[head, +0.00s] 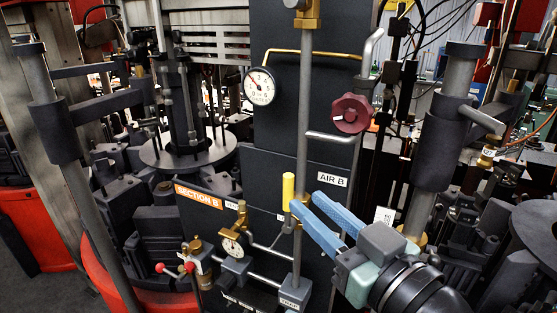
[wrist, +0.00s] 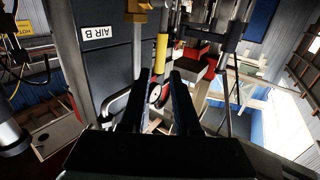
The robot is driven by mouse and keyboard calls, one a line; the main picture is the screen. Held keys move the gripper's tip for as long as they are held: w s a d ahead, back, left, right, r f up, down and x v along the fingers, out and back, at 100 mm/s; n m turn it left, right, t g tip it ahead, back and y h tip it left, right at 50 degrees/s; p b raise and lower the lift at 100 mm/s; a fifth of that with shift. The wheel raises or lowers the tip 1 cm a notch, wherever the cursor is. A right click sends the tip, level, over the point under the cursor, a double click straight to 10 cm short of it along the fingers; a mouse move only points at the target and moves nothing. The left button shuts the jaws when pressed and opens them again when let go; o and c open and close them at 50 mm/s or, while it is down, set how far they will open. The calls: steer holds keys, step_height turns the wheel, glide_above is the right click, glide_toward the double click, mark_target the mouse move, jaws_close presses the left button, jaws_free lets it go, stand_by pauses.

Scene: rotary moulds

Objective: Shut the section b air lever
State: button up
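My gripper (head: 307,201) has blue fingers that reach in from the lower right, with the tips near the valve and the handle's lower end. The fingers are apart with a gap between them. In the wrist view the yellow handle (wrist: 162,52) shows in line with the gap, just past the fingertips (wrist: 159,74). I cannot tell whether they touch it.
A dark red handwheel (head: 351,113) and a pressure gauge (head: 261,86) are above on the panel. A smaller gauge (head: 233,246) and a red-knobbed valve (head: 188,267) are lower left, below the orange SECTION B sign (head: 198,196). Pipes run close around the lever.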

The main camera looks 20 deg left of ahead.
steer(key=p+x, duration=0.4)
steer(key=x, duration=0.6)
steer(key=shift+c, duration=0.2)
jaws_close()
steer(key=shift+r, duration=0.1)
stand_by(0.9)
